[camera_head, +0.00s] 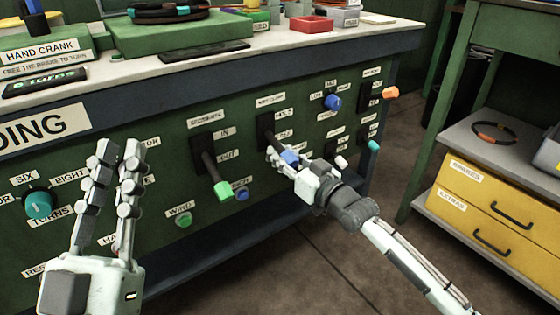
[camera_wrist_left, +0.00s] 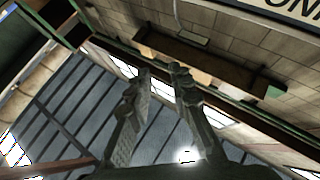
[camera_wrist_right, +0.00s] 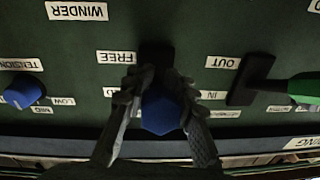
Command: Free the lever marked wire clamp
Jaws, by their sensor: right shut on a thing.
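The wire clamp lever is on the green panel, with a dark slot plate (camera_head: 265,131) and a blue knob (camera_head: 289,157). FREE and HOLD labels sit beside it, FREE lower. My right gripper (camera_head: 284,160) is shut on the blue knob; in the right wrist view, which is upside down, its two fingers (camera_wrist_right: 160,92) flank the knob (camera_wrist_right: 161,114). The fingers hide part of the HOLD label and the lever's shaft, so its exact position is hard to tell. My left gripper (camera_head: 119,153) is raised, open and empty, in front of the panel's left part.
Left of the clamp is a lever with a green knob (camera_head: 222,190) and IN and OUT labels. A blue dial (camera_head: 332,101) and an orange knob (camera_head: 390,92) are to the right. A yellow drawer unit (camera_head: 485,205) stands at right. The floor between is clear.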

